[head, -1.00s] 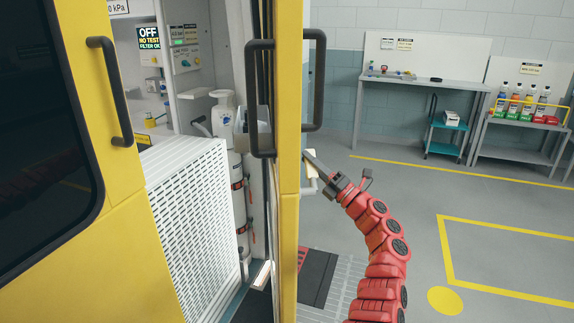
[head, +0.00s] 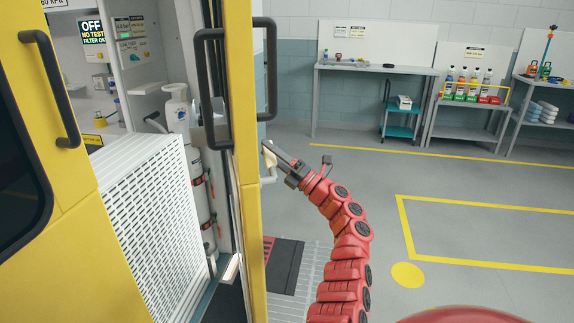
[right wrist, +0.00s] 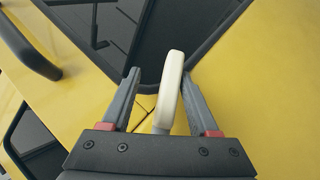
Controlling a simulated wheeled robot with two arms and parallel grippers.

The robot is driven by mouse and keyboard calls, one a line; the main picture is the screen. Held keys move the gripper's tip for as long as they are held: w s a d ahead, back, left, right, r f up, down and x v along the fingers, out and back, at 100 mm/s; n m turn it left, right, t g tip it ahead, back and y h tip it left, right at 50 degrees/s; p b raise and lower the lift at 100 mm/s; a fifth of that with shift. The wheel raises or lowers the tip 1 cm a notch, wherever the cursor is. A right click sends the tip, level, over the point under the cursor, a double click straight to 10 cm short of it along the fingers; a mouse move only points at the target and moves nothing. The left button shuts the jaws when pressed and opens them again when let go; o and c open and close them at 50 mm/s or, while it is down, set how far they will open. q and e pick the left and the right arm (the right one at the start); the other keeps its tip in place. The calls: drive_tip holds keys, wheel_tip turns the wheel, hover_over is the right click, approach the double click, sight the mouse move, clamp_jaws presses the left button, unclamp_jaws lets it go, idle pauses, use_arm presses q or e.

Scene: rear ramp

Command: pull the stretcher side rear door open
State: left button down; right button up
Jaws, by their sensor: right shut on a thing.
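The yellow rear door (head: 249,240) stands edge-on in the head view, swung out from the vehicle. It has a dark window and black grab bars (head: 265,70). A cream door handle (head: 268,156) sticks out from its right face. My right gripper (head: 273,152) reaches it from the right and is shut on it. In the right wrist view the cream handle (right wrist: 170,85) lies between the two grey fingers, against the yellow door panel (right wrist: 225,50). My left gripper is not in view.
Another yellow panel with a black bar (head: 50,90) is at the left. Inside are a white perforated cabinet (head: 140,220) and a gas cylinder (head: 177,110). A ramp (head: 305,265) lies beyond the door. Workbenches (head: 375,70) line the back wall; the marked floor at right is clear.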

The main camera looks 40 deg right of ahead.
drive_tip(key=b+v, duration=0.1)
drive_tip(key=v, duration=1.6)
drive_tip(key=shift+c, duration=0.2)
